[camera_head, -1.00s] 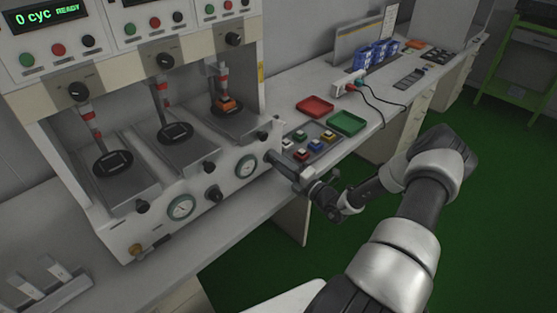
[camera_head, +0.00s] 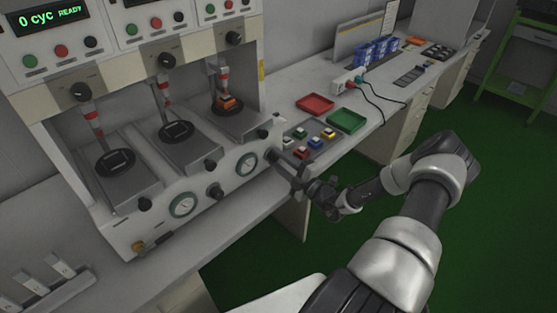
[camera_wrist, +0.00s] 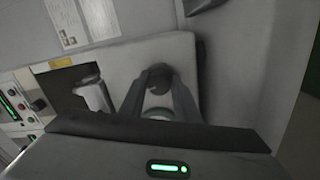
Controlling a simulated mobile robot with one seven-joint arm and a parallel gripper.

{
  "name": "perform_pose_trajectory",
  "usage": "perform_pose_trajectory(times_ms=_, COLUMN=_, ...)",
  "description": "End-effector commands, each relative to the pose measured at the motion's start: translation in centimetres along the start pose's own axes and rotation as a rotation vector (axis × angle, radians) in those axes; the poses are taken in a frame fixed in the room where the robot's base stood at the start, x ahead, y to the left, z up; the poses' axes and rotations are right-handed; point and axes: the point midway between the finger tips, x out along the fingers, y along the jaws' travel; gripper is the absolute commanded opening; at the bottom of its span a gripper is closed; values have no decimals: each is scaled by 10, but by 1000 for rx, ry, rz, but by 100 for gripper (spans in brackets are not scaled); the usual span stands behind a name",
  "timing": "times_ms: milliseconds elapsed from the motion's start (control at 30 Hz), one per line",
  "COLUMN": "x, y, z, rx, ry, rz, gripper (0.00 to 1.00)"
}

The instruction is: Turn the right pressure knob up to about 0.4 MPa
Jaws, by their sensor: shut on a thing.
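The right pressure knob (camera_wrist: 158,77) is dark and round, and sits between my fingertips in the wrist view. My gripper (camera_wrist: 157,80) is shut on it, with one finger on each side. In the head view my gripper (camera_head: 274,157) reaches the right end of the machine's lower front panel and mostly hides this knob. The right pressure gauge (camera_head: 246,166) is a round pale dial just left of my gripper. Its needle is too small to read.
Another dark knob (camera_head: 214,192) and a second gauge (camera_head: 184,204) are further left on the panel. A grey tray (camera_head: 291,129) with coloured blocks stands close behind my gripper. A red tray (camera_head: 314,104) and a green tray (camera_head: 347,120) lie beyond. The floor to the right is clear.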

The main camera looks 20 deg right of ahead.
Motion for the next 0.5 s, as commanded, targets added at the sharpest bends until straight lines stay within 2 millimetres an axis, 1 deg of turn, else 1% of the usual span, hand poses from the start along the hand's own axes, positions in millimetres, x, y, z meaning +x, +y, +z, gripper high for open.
perform_pose_trajectory(times_ms=300, x=0, y=0, z=0, rx=0, ry=-1, rz=0, gripper=7)
perform_pose_trajectory(times_ms=333, x=0, y=0, z=0, rx=0, ry=-1, rz=0, gripper=34)
perform_pose_trajectory(times_ms=400, x=0, y=0, z=0, rx=0, ry=-1, rz=0, gripper=46)
perform_pose_trajectory(times_ms=433, x=0, y=0, z=0, rx=0, ry=-1, rz=0, gripper=48)
perform_pose_trajectory(times_ms=500, x=0, y=0, z=0, rx=0, ry=-1, rz=0, gripper=48)
